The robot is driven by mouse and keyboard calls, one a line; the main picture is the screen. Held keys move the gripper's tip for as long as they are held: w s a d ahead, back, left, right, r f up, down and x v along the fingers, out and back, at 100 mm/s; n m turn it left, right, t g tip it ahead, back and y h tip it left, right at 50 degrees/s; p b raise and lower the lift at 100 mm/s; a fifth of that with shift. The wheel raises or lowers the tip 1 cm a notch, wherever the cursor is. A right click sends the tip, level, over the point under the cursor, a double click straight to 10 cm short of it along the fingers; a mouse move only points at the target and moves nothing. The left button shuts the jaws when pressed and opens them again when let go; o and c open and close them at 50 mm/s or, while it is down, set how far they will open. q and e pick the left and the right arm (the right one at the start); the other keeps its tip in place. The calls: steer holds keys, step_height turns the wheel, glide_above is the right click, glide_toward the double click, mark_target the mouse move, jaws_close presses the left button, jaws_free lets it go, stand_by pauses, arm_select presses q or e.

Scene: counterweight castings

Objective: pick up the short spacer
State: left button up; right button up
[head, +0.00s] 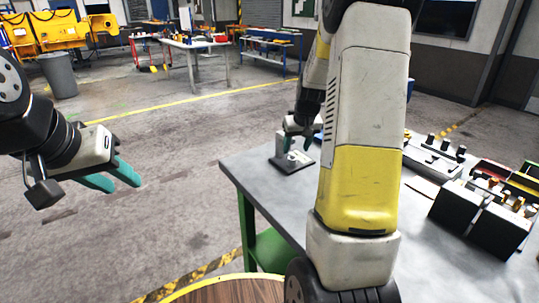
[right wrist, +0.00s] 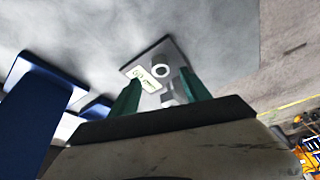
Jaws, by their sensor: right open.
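In the right wrist view a small light grey ring-ended part (right wrist: 163,70), which looks like the short spacer, stands on a square grey plate (right wrist: 168,47) with a pale printed label (right wrist: 145,80). The plate also shows in the head view (head: 292,167) near the table's far left corner. My right gripper (head: 297,143) is just above the plate. In the right wrist view its green fingers (right wrist: 160,92) are apart, on either side of the part, and I cannot tell whether they touch it. My left gripper (head: 122,180) is open and empty over the floor, left of the table.
The grey table (head: 255,178) carries dark blocks with knobs (head: 480,215), a grey fixture with black knobs (head: 432,155) and a red bin (head: 492,168) at the right. My right arm hides the table's middle. A blue block (right wrist: 40,90) shows left in the right wrist view.

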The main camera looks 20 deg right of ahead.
mark_target(293, 158)
steer(key=x, duration=0.7)
steer(key=shift+f, duration=0.15)
steer(key=shift+s, duration=0.1)
steer(key=shift+c, duration=0.3)
jaws_close()
